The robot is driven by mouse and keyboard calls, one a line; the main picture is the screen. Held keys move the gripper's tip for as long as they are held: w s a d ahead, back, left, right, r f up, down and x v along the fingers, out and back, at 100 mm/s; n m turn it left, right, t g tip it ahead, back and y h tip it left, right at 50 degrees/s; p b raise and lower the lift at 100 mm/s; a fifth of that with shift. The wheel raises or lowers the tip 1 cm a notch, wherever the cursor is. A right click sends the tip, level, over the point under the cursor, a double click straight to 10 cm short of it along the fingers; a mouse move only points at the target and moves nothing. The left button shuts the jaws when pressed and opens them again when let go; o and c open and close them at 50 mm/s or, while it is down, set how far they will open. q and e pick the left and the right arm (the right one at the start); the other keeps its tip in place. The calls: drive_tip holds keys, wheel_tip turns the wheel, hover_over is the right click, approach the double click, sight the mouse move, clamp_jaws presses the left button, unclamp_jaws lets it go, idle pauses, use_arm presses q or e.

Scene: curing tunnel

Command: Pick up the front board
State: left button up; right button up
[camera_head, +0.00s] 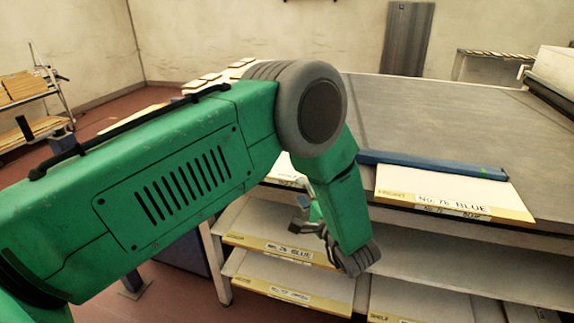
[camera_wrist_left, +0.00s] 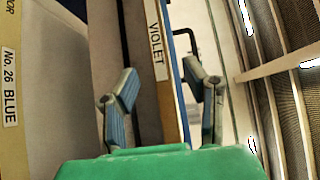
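A blue board (camera_head: 430,165) lies flat on the grey table top, along the back of a pale panel (camera_head: 450,187) whose front strip reads "FRONT" and "No. 26 BLUE". My left gripper (camera_head: 303,222) is at the table's front side, below the top and left of that panel, partly hidden by my green arm. In the left wrist view its two fingers (camera_wrist_left: 163,92) are apart, with a strip labelled "VIOLET" (camera_wrist_left: 158,45) passing between and beyond them. I cannot tell whether they touch it. My right gripper is not in view.
Shelves with yellow-edged labelled panels (camera_head: 285,248) lie under the table top. The grey table top (camera_head: 430,115) is mostly clear behind the blue board. A rack with boards (camera_head: 30,95) stands at the far left. A dark roller (camera_head: 550,92) is at the right edge.

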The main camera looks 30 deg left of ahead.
sight(290, 185)
use_arm(q)
drive_tip(key=a, duration=0.3)
drive_tip(key=shift+w+a+f, duration=0.2)
drive_tip(key=shift+w+a, duration=0.05)
drive_tip(key=shift+w, duration=0.15)
drive_tip(key=shift+w+a, duration=0.15)
drive_tip(key=shift+a, duration=0.05)
drive_tip(key=shift+w+a+r, duration=0.15)
drive_tip(key=shift+w+a, duration=0.2)
drive_tip(key=shift+w, duration=0.2)
drive_tip(key=shift+w+a+r, duration=0.15)
drive_tip(key=shift+w+a, duration=0.2)
drive_tip(key=shift+w, duration=0.15)
drive_tip(key=shift+a+f, duration=0.15)
drive_tip(key=shift+a, duration=0.3)
drive_tip(key=shift+s+a+f, duration=0.1)
drive_tip(key=shift+a, duration=0.35)
clamp_jaws()
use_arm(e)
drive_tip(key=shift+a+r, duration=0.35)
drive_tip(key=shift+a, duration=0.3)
